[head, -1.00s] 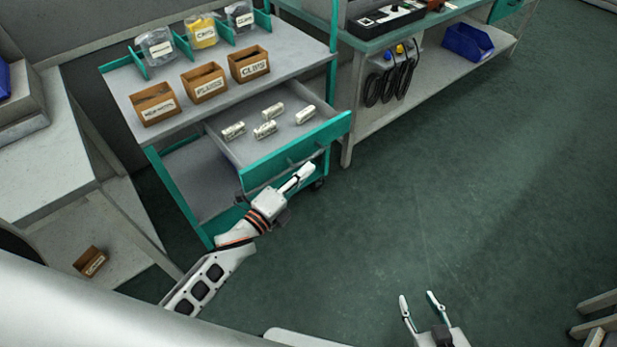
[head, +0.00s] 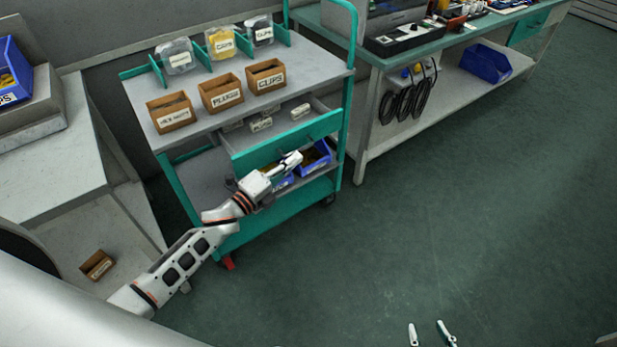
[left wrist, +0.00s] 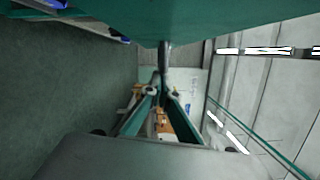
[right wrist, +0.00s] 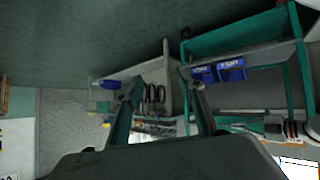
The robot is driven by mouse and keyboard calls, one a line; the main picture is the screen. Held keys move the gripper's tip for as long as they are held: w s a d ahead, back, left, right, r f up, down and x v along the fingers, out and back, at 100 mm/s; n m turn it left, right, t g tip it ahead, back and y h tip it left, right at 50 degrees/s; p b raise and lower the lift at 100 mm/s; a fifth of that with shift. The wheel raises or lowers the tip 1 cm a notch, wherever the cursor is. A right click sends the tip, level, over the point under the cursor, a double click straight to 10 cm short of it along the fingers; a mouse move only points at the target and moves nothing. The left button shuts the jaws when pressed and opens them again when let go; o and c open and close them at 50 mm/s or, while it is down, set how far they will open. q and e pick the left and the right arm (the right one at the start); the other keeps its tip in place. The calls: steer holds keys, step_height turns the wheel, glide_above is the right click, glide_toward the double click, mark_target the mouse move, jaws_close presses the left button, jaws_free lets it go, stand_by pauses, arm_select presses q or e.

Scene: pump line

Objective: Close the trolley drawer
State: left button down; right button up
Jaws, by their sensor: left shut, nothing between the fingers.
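The trolley (head: 200,128) is grey with teal edges and stands at the left of the head view. Its drawer (head: 290,138) is partly open, with its teal front standing out from under the top shelf. Small labelled packs (head: 262,124) lie inside it. My left gripper (head: 296,157) is shut and empty at the drawer front, near its handle. In the left wrist view the teal drawer front (left wrist: 190,20) fills the top, close to the fingers. Whether they touch it I cannot tell. My right gripper (head: 430,335) is open and empty, low over the floor, away from the trolley.
Labelled brown boxes (head: 221,94) and bags stand on the trolley top. Blue bins (head: 314,157) sit on its lower shelf. A workbench (head: 362,150) stands to the right, with cables and a blue bin (head: 486,64). The floor at the right is clear.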

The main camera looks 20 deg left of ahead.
mark_target(267, 138)
arm_select(q)
steer(key=w+a+b, duration=0.1)
steer(key=w+a, duration=0.1)
steer(key=a, duration=0.1)
steer(key=w+a+b, duration=0.1)
steer(key=w+a, duration=0.2)
steer(key=w+a+b, duration=0.1)
steer(key=w+a, duration=0.2)
steer(key=a, duration=0.1)
steer(key=shift+a+f+b, duration=0.1)
steer(key=shift+f+b, duration=0.2)
steer(key=shift+b, duration=0.1)
steer(key=shift+w+a+r, duration=0.15)
steer(key=shift+w+a, duration=0.2)
steer(key=shift+a, duration=0.15)
steer(key=shift+w+a+r, duration=0.1)
steer(key=shift+a+r, duration=0.1)
